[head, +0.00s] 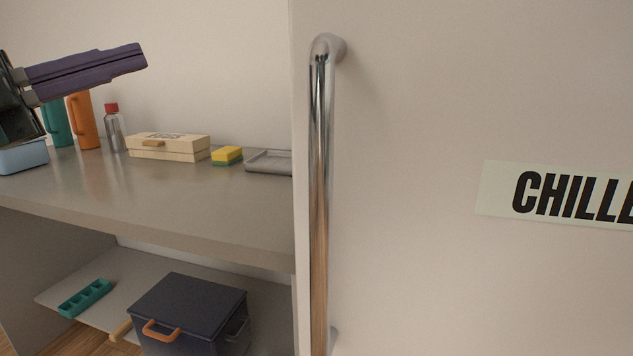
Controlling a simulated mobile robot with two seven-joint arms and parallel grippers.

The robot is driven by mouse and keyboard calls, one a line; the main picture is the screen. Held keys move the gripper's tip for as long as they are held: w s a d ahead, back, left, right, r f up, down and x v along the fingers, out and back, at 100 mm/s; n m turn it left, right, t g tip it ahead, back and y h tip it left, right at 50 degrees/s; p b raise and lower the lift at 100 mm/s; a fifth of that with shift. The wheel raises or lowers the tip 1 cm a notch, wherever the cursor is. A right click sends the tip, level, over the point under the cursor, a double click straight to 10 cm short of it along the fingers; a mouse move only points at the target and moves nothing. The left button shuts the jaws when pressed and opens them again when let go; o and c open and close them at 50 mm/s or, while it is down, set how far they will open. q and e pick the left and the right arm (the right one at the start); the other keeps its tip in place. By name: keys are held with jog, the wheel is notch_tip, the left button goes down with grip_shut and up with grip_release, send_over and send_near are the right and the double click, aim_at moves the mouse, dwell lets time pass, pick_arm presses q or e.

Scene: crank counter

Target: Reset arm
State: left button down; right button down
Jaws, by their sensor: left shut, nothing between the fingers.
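My left gripper (140,57) comes in from the upper left in the head view. Its long purple fingers lie together, pointing right, with nothing between them. It is in the air above the counter (190,205), higher than the things standing there, and touches nothing that I can see. My right gripper is not in the head view.
A white door with a "CHILLE…" label (560,194) and a vertical metal handle (320,180) fills the right. The counter holds an orange pitcher (84,120), red-capped bottle (114,130), cream box (168,148), sponge (227,156) and grey tray (268,164). A dark lidded box (190,305) stands below.

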pick_arm(q)
jog(key=s+f+n+g+y+p, duration=0.1)
jog(key=s+f+n+y+p, duration=0.3)
jog(key=s+n+y+p, duration=0.55)
jog(key=s+f+n+g+y+p, duration=0.1)
jog(key=s+f+n+y+p, duration=0.6)
jog(key=n, duration=0.6)
jog(key=s+d+r+n+g+p, duration=0.25)
jog(key=s+g, duration=0.45)
jog(key=s, duration=0.6)
notch_tip(320, 180, up, 38)
jog(key=a+p, duration=0.1)
jog(key=p, duration=3.6)
jog(key=shift+w+f+m+p, duration=0.15)
jog(key=shift+f+m+p, duration=0.05)
jog(key=shift+m+p, duration=0.1)
jog(key=shift+a, duration=0.1)
